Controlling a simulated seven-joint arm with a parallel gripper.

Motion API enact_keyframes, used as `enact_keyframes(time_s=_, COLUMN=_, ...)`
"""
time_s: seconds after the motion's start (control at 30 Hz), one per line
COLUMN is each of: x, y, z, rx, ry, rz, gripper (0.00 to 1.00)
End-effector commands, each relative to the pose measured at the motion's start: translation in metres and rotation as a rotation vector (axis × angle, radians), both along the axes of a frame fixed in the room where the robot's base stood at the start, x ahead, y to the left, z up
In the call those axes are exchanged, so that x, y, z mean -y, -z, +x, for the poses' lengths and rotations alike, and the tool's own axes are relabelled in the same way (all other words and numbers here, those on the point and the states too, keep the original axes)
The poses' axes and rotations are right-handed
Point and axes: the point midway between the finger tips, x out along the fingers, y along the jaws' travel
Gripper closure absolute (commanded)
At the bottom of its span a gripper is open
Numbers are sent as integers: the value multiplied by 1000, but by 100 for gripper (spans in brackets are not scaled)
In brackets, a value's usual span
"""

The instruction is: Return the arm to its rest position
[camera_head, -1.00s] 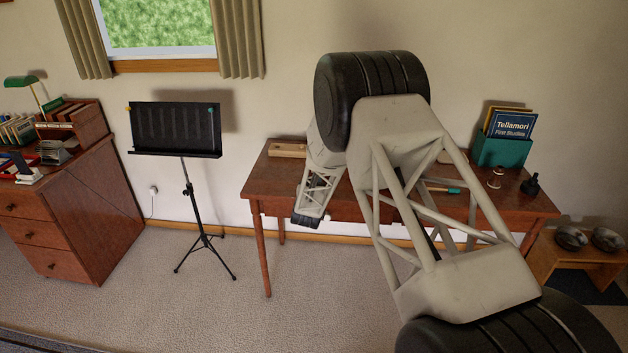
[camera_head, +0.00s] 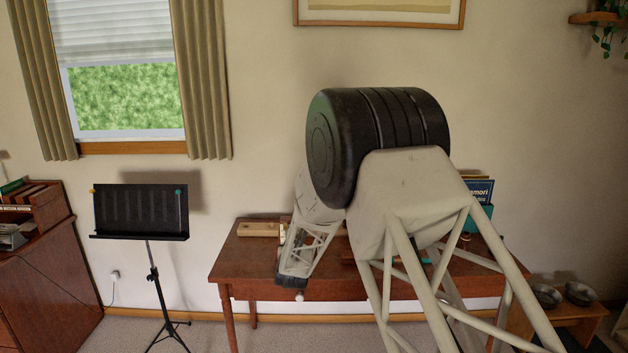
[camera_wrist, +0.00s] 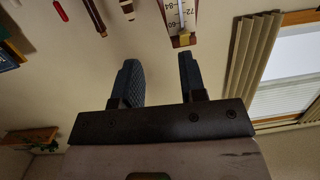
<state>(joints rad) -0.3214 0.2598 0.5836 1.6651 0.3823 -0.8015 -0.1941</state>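My gripper (camera_wrist: 158,62) shows in the wrist view with its two dark fingers apart and nothing between them. In the head view my arm is folded in front of the wooden table (camera_head: 350,290), with its thick black joint high against the wall. The gripper's fingers cannot be made out in the head view.
A black music stand (camera_head: 140,212) stands left of the table, and a desk (camera_head: 50,270) is at the far left. A bench with bowls (camera_head: 579,293) is at the right. Behind are a window (camera_head: 125,98) and curtains. A numbered scale (camera_wrist: 181,15) shows in the wrist view.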

Motion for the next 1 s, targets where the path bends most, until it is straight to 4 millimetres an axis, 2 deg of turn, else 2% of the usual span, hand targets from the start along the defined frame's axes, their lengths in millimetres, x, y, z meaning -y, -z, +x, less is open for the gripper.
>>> enact_keyframes(time_s=0.03, x=8, y=-15, z=-6, rx=-21, ry=-6, rz=4, gripper=62)
enact_keyframes(time_s=0.1, x=17, y=-30, z=-14, rx=-56, ry=-14, rz=9, gripper=62)
enact_keyframes(time_s=0.47, x=63, y=-100, z=-76, rx=-236, ry=-57, rz=19, gripper=62)
enact_keyframes(time_s=0.77, x=103, y=-146, z=-144, rx=-390, ry=-80, rz=18, gripper=62)
enact_keyframes(time_s=1.0, x=133, y=-175, z=-209, rx=-512, ry=-88, rz=13, gripper=62)
